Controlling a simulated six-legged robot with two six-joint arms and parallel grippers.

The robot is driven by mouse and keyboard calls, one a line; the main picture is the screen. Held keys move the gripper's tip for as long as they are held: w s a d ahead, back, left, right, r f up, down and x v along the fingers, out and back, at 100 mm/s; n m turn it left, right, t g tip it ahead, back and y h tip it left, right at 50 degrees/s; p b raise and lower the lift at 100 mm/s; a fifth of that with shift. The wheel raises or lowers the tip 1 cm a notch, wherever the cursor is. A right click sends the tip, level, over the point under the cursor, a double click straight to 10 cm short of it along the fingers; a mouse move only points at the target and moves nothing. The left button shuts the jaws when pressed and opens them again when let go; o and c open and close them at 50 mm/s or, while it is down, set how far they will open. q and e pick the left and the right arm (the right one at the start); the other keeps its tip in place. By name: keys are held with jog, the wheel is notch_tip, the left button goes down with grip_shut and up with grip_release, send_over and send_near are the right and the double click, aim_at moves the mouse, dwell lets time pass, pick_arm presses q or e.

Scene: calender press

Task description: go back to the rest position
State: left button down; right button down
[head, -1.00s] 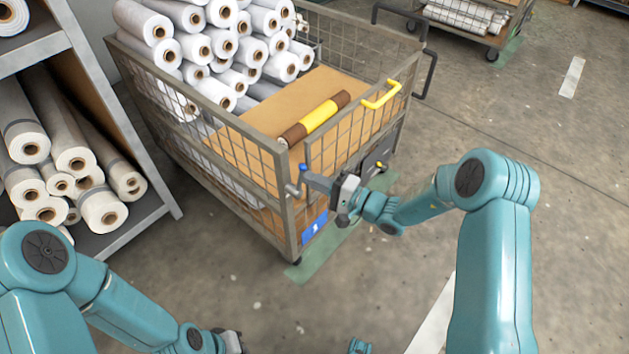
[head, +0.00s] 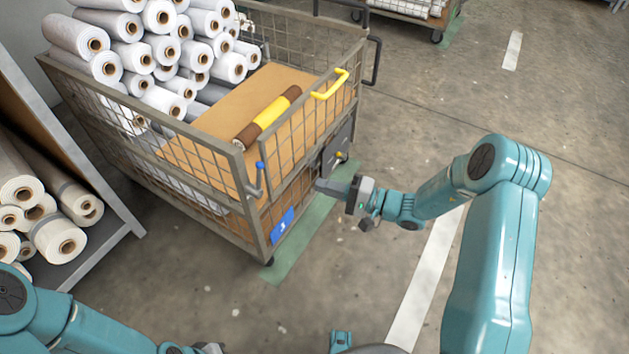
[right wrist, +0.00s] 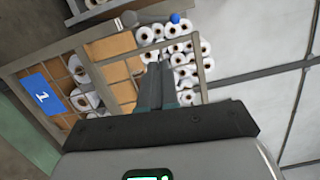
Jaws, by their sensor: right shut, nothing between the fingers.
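My right gripper (head: 328,187) is shut and empty, just off the front corner of a wire-mesh cart (head: 243,185). It also shows in the right wrist view (right wrist: 160,72), fingers together, with the cart behind them. The cart's gate carries a yellow handle (head: 331,86) and stands closed or nearly so; a blue-tipped latch lever (head: 259,167) is at the front corner post. My left gripper is at the bottom edge of the head view, mostly cut off, so its jaws cannot be judged.
The cart holds several white rolls (head: 160,55) and a brown-and-yellow roll (head: 268,117) lying on cardboard. A shelf of rolls (head: 60,237) stands at the left. Another cart (head: 412,9) is at the back. The floor (head: 420,120) right of the cart is clear.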

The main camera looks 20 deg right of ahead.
dwell(0.5)
jog(key=s+a+f+n+g+h, duration=0.1)
jog(key=s+a+f+g, duration=0.45)
jog(key=s, duration=0.25)
jog(key=s+a+f+n+g+h, duration=0.1)
jog(key=s+a+f+n+g, duration=0.1)
jog(key=s+a+f+g, duration=0.4)
jog(key=s+d+f+n+g+h, duration=0.2)
jog(key=s+f+n+h, duration=0.2)
jog(key=s+f+h, duration=0.55)
notch_tip(320, 180, up, 23)
jog(key=a+t+y+p, duration=0.1)
jog(key=y+p, duration=0.1)
jog(key=p, duration=1.8)
jog(key=shift+s+a+n+t+p, duration=0.25)
jog(key=shift+s+n+t+p, duration=0.05)
jog(key=shift+t+p, duration=0.05)
